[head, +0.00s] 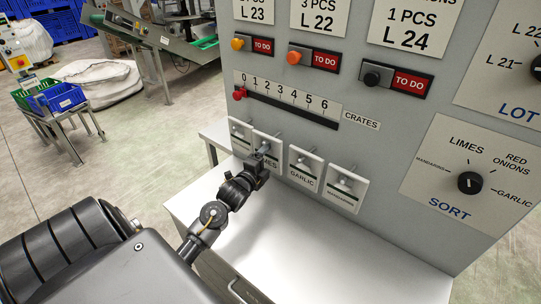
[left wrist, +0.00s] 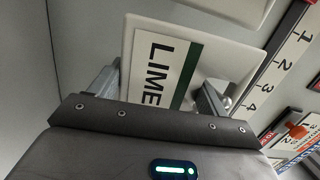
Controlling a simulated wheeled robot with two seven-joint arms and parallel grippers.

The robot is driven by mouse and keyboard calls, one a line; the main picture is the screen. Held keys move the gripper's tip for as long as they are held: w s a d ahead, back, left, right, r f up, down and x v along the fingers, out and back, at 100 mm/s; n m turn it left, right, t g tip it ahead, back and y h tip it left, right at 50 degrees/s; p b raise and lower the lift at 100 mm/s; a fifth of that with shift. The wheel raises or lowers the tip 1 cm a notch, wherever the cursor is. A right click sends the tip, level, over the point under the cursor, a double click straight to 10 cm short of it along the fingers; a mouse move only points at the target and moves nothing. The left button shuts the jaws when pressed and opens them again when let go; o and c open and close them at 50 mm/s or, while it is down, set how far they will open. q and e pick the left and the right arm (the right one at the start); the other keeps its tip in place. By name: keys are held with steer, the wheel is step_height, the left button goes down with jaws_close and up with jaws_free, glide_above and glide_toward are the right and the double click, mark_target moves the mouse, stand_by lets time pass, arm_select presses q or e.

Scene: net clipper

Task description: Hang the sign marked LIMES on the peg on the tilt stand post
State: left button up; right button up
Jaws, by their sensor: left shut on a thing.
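The LIMES sign (head: 268,168) is a pale square plate at the front of the grey panel, second from the left in a row of similar signs. In the left wrist view, the LIMES sign (left wrist: 155,62) shows dark lettering and a green stripe, partly hidden by the gripper. My left gripper (head: 262,156) is at this sign and shut on it; its fingers (left wrist: 158,92) show on both sides of the sign in the wrist view. A stand with a post and small panel (head: 14,52) is at the far left; I cannot make out a peg on it. My right gripper is out of view.
The GARLIC sign (head: 305,169) and MANDARINS sign (head: 344,190) hang close to the right; another sign (head: 239,133) is close to the left. A white counter (head: 330,258) lies below. Blue and green crates (head: 58,97) sit at left. Open floor (head: 120,160) lies between.

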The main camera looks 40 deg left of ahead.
arm_select(q)
steer(key=shift+w+a+f+p, duration=0.1)
steer(key=shift+w+f+p, duration=0.1)
steer(key=shift+w+p, duration=0.35)
steer(key=shift+w+a+f+p, duration=0.15)
steer(key=shift+w+p, duration=0.2)
steer(key=shift+w, duration=0.3)
steer(key=shift+f, duration=0.2)
steer(key=o, duration=1)
steer(key=shift+o, duration=0.2)
